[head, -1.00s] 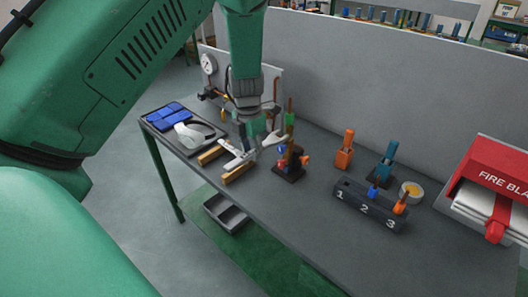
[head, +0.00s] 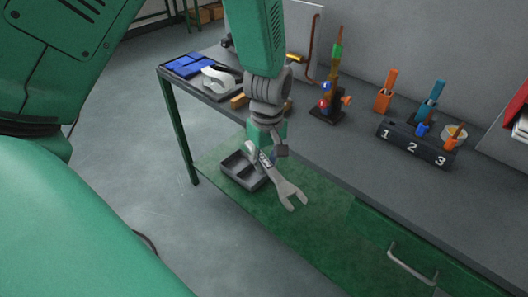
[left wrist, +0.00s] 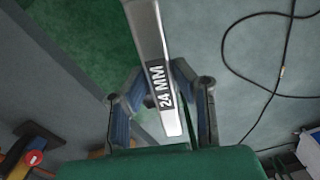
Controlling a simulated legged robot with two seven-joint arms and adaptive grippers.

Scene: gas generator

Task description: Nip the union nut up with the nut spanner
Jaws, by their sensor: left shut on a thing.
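My left gripper (head: 268,146) is shut on the grey nut spanner (head: 285,186), which hangs in front of the bench's front edge. The spanner slants down to the right, with its open jaw at the lower end. In the left wrist view, the spanner (left wrist: 148,35) with its "24 MM" label runs between the fingers of the gripper (left wrist: 158,95). A copper pipe (head: 312,45) and a yellow part (head: 296,57) show on the back panel behind my arm. I cannot make out the union nut. My right gripper is not in view.
A wooden block (head: 239,101) lies on the bench (head: 350,140). A stand with red and blue knobs (head: 328,100), an orange holder (head: 385,97) and a numbered rack (head: 415,143) stand farther right. A grey tray (head: 243,170) sits on the green lower shelf (head: 310,235).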

